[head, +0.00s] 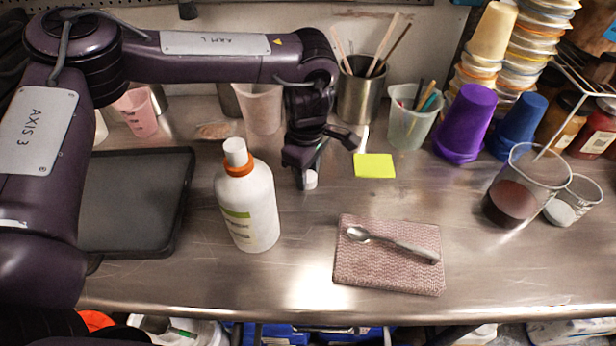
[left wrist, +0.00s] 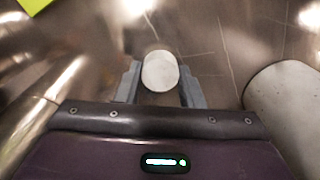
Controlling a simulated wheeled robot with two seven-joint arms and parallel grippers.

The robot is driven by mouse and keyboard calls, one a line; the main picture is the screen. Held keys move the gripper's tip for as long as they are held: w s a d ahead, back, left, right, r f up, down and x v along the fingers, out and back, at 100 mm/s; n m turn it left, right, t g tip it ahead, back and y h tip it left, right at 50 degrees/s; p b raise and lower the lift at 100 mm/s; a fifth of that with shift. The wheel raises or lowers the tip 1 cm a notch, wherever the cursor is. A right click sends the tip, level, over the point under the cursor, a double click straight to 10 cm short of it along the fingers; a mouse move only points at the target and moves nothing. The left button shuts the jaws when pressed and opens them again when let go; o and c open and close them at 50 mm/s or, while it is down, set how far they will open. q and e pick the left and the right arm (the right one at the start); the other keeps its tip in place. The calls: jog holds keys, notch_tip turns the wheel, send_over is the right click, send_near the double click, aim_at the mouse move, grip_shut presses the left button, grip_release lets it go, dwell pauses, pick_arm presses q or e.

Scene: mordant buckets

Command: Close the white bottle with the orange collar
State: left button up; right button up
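The white bottle (head: 247,207) with the orange collar (head: 238,168) stands upright left of centre. A white top piece shows above its collar; I cannot tell whether it is open. Its side shows at the right edge of the left wrist view (left wrist: 288,112). My right gripper is not in view.
A dark tray (head: 130,200) lies left of the bottle. A spoon (head: 392,243) rests on a folded cloth (head: 388,275) at front right. Yellow notes (head: 374,166) lie right of my gripper. Cups and beakers, including a purple cup (head: 465,125), line the back and right.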

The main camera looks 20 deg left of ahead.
aim_at(308, 175)
pick_arm(q)
jog(key=shift+c, duration=0.9)
jog(key=shift+r, duration=0.6)
notch_tip(308, 175, up, 5)
jog(key=shift+w+b, duration=0.1)
jog(key=shift+b, duration=0.25)
notch_tip(308, 175, up, 14)
jog(key=p, duration=0.2)
jog(key=shift+f, duration=0.1)
